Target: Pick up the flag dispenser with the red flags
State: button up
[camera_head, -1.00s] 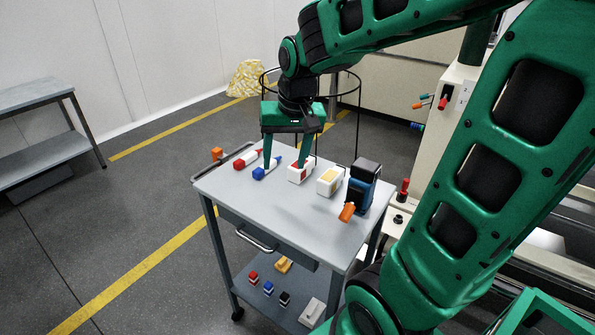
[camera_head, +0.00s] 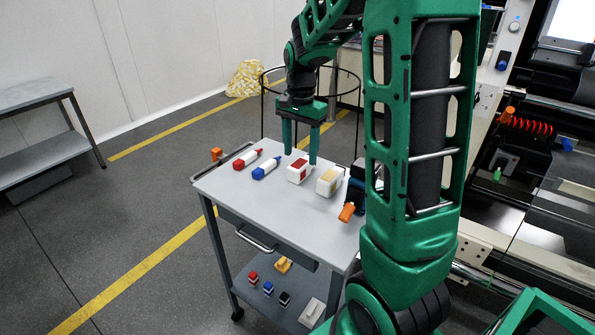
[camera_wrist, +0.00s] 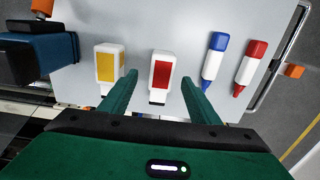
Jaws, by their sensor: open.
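The flag dispenser with the red flags (camera_head: 299,171) is a white block with a red panel, lying on the grey cart top (camera_head: 270,205). In the wrist view the red-flag dispenser (camera_wrist: 161,76) lies ahead of my gripper, in line with the gap between its fingers. My gripper (camera_head: 300,158) is open and empty, pointing down above the far side of the cart. In the wrist view its fingers (camera_wrist: 160,90) spread either side of the dispenser's near end. Whether the fingers are level with it is hard to tell.
A white dispenser with a yellow panel (camera_head: 330,181) stands right of the red one. A blue marker (camera_head: 266,168) and a red marker (camera_head: 247,160) lie left. A dark blue device (camera_head: 357,187) and orange object (camera_head: 347,212) are at the right. The cart's front is clear.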

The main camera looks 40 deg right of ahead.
aim_at(300, 163)
jog(key=shift+w+d+f, duration=0.1)
jog(key=shift+w+f, duration=0.05)
jog(key=shift+f, duration=2.6)
jog(key=c, duration=1.1)
